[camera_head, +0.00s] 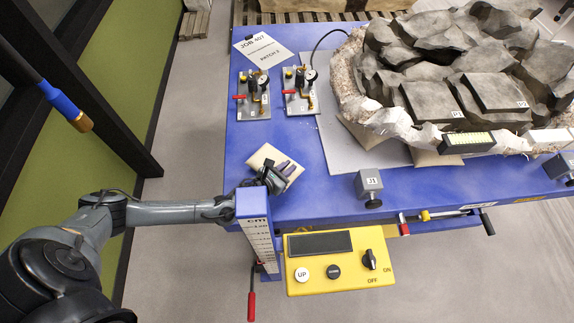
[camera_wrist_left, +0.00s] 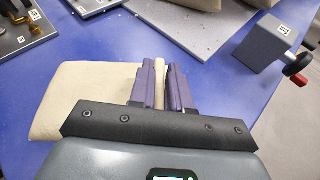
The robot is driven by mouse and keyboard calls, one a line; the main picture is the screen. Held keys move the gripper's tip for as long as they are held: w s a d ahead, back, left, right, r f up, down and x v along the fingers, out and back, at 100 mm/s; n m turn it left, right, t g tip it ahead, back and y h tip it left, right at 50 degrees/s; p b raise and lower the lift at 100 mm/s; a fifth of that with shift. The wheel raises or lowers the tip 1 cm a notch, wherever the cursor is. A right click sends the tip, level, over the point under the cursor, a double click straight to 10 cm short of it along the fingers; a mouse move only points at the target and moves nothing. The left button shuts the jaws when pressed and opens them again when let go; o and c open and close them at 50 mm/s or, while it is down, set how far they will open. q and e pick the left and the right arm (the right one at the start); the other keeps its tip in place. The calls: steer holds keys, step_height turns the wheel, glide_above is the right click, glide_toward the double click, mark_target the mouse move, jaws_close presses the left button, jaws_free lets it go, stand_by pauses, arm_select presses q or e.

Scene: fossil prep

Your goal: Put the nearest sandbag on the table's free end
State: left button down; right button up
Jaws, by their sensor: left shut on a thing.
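A cream sandbag (camera_head: 262,156) is at the front left part of the blue table (camera_head: 240,147). My left gripper (camera_head: 284,168) is shut on it; its purple fingers pinch a fold of the cloth. In the left wrist view the sandbag (camera_wrist_left: 75,100) spreads out left of the fingers (camera_wrist_left: 161,84), and a strip of it shows between them. The gripper hides part of the bag. I cannot tell whether the bag rests on the table or is slightly raised. My right gripper is not in view.
Two gauge plates (camera_head: 254,105) (camera_head: 301,104) stand behind the sandbag. A jacketed fossil block (camera_head: 450,80) fills the right, with other sandbags (camera_head: 437,158) under its edge. A grey block marked J1 (camera_head: 369,181) stands near the front edge. A height scale (camera_head: 256,231) and yellow control box (camera_head: 338,270) are in front.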

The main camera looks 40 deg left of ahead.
arm_select(q)
steer(key=shift+w+f, duration=0.15)
steer(key=shift+f, duration=1.65)
steer(key=c, duration=1.1)
jaws_free()
steer(key=shift+f, duration=0.2)
steer(key=v, duration=1.2)
steer(key=shift+r, duration=0.1)
